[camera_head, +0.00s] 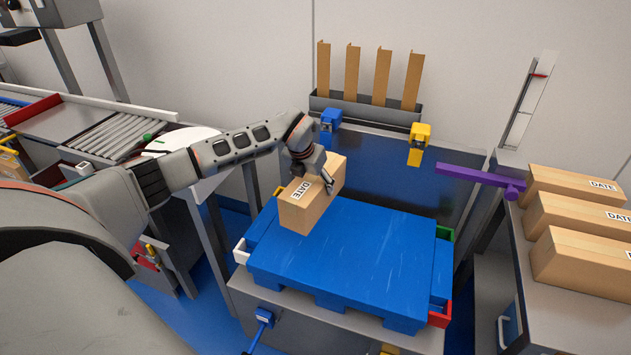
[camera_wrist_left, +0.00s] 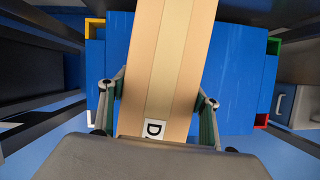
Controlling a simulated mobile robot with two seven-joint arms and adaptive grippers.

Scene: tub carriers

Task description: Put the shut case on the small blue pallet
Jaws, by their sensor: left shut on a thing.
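A shut tan cardboard case (camera_head: 312,197) with a "DATE" label is in the grip of my left gripper (camera_head: 318,180). In the head view it hangs tilted over the back left part of the small blue pallet (camera_head: 350,255). I cannot tell whether its lower corner touches the pallet. In the left wrist view the case (camera_wrist_left: 165,70) fills the space between the two fingers (camera_wrist_left: 157,105), which press on its sides. The blue pallet (camera_wrist_left: 235,75) lies behind the case there, its top otherwise bare. My right gripper is in neither view.
Coloured corner pieces, white (camera_head: 242,251), green (camera_head: 444,234) and red (camera_head: 439,316), stand around the pallet. Three similar cases (camera_head: 590,262) lie on the right-hand bench. A purple bar (camera_head: 468,176) juts out at the right. A roller conveyor (camera_head: 110,138) is at the left.

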